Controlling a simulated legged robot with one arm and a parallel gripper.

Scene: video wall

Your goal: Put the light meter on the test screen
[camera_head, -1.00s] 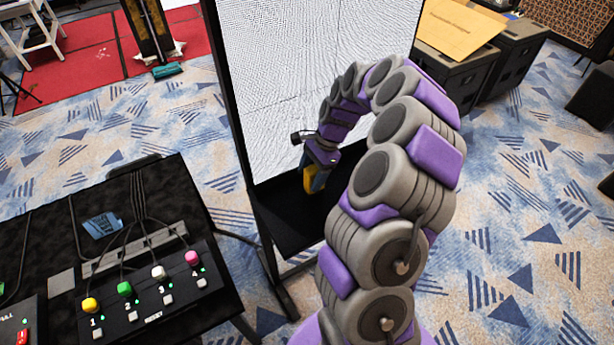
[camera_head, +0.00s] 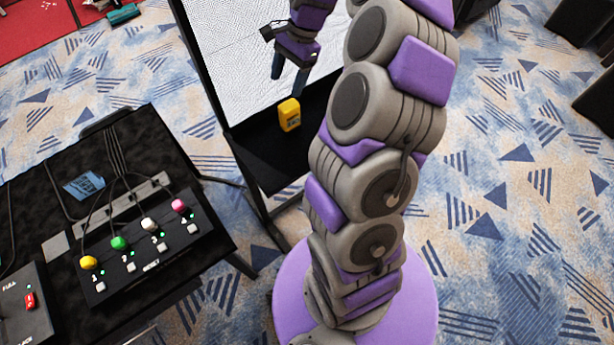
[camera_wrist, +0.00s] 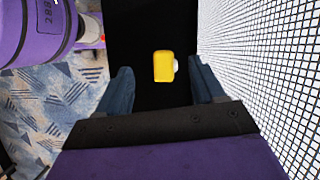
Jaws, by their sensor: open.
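The yellow light meter (camera_head: 289,115) rests on the black shelf (camera_head: 262,160) at the foot of the test screen (camera_head: 235,65). In the wrist view the light meter (camera_wrist: 163,66) lies beyond and between my two spread fingers, with a pale round part on its right side. My gripper (camera_head: 289,74) is open and empty, above the meter and in front of the screen. The white gridded screen also fills the right of the wrist view (camera_wrist: 270,65). My arm hides part of the screen and the shelf's right end.
A black table (camera_head: 130,140) at the left holds a button box (camera_head: 150,250) with several coloured knobs, a blue cloth (camera_head: 84,185) and cables. The screen's dark frame and stand (camera_head: 205,90) rise beside it. Patterned carpet (camera_head: 520,200) is open at the right.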

